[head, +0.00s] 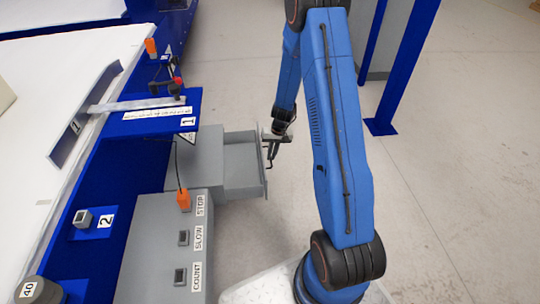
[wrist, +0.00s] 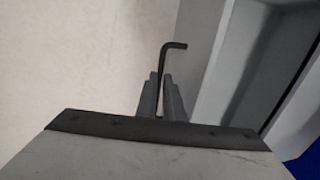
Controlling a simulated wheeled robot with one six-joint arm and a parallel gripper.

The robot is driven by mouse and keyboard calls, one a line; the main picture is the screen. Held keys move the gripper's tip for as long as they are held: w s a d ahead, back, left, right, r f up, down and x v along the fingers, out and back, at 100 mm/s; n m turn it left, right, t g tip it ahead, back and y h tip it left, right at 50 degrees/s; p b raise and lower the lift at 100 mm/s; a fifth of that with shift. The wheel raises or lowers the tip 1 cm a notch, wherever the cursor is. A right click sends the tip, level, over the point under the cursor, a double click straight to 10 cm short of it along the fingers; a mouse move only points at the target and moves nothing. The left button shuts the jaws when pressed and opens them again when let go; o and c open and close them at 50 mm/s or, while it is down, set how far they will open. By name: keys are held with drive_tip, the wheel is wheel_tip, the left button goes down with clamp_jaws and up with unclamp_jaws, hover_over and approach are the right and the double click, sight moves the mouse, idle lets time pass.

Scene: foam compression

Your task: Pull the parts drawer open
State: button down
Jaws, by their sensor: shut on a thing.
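The grey parts drawer (head: 243,158) stands pulled out to the right from its grey cabinet (head: 208,150), and its inside shows from above. My gripper (head: 270,160) is at the drawer's front, on its right side. In the wrist view my gripper's two fingers (wrist: 160,95) are shut on a thin dark bent handle (wrist: 164,62), whose bent end sticks out past the fingertips. The drawer's front and inside (wrist: 245,65) also show at the right of the wrist view. The inside looks empty where I can see it.
A grey control box (head: 165,245) with STOP, SLOW and COUNT labels is in front of the cabinet. A blue-framed machine with a white top (head: 60,90) fills the left. A blue post (head: 400,70) stands at the right. The floor (head: 460,200) right of the drawer is clear.

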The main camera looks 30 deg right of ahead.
drive_tip(key=c, duration=1.9)
unclamp_jaws()
drive_tip(key=shift+r, duration=0.1)
drive_tip(key=s+d+r, duration=0.1)
drive_tip(key=d+r, duration=0.2)
drive_tip(key=r, duration=1.4)
